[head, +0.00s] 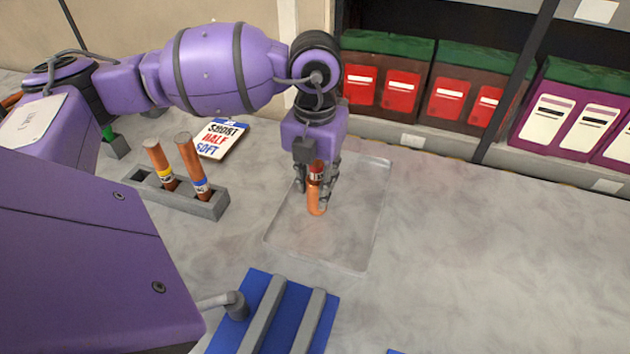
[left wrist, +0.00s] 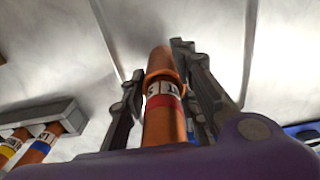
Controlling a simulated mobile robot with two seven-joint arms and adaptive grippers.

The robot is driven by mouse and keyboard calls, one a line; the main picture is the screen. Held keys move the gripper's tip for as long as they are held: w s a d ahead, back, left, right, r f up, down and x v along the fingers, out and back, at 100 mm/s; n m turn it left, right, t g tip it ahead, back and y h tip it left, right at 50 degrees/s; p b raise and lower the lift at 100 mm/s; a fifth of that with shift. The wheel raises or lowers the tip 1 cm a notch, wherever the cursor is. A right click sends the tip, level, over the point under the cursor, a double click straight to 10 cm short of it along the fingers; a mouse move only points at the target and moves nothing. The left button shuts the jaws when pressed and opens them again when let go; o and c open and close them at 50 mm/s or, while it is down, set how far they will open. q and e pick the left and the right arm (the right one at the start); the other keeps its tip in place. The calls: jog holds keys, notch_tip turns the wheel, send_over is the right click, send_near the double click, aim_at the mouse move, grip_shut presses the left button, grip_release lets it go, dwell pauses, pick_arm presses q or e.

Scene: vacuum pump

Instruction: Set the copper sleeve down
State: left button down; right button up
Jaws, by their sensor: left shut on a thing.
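The copper sleeve (head: 316,200) is upright, with a red band and a white label near its upper part. My left gripper (head: 316,180) is shut on it, pointing down over the clear tray (head: 375,225). In the left wrist view the sleeve (left wrist: 163,122) stands between the two fingers (left wrist: 160,95). I cannot tell whether its lower end touches the tray. My right gripper is not in view.
A grey rack (head: 208,208) to the left holds two copper sleeves, one yellow-banded (head: 160,165) and one blue-banded (head: 193,165). A lettered sign (head: 222,138) lies behind it. A blue block with grey bars (head: 262,285) is in front. The counter at right is clear.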

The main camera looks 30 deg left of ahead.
pick_arm(q)
jog(key=shift+f, duration=0.2)
jog(key=c, duration=1.4)
grip_release()
jog(key=shift+o, duration=0.2)
notch_tip(320, 180, up, 13)
jog(key=shift+f, duration=0.2)
jog(key=shift+f, duration=0.1)
